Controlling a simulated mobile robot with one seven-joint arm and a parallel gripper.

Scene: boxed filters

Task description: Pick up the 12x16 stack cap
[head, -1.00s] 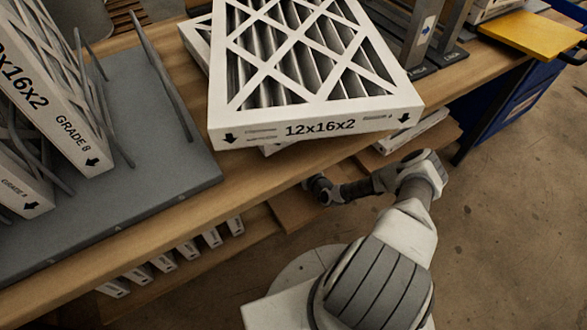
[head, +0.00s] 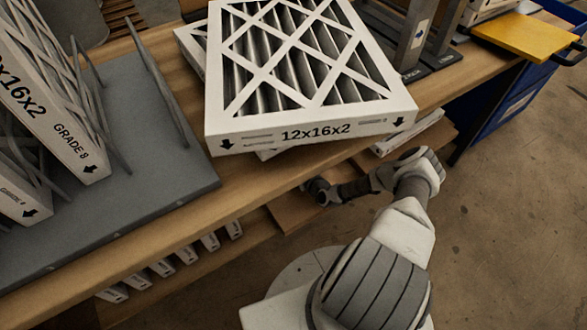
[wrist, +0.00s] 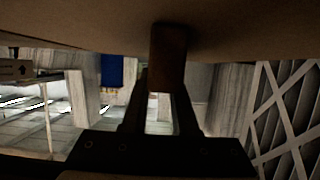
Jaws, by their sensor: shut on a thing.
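The 12x16 stack cap (head: 315,132) is a flat white-framed filter marked 12x16x2, with a lattice over dark pleats. In the head view it lies skewed on another filter (head: 190,48) and its front edge faces me. My arm bends below that edge, where my gripper's fingers are hidden. In the wrist view my gripper (wrist: 160,95) is shut with a shaded brown piece between its fingertips. This piece meets a broad brownish surface across the top; it appears to be the cap's edge, though shadow hides the exact contact.
A grey mat (head: 130,195) with upright filters (head: 60,120) and thin dividers takes the table's left. Grey posts (head: 425,45), a yellow board (head: 520,38) and a blue cabinet (head: 505,105) are at right. Filters stand on a shelf below. The floor at right is clear.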

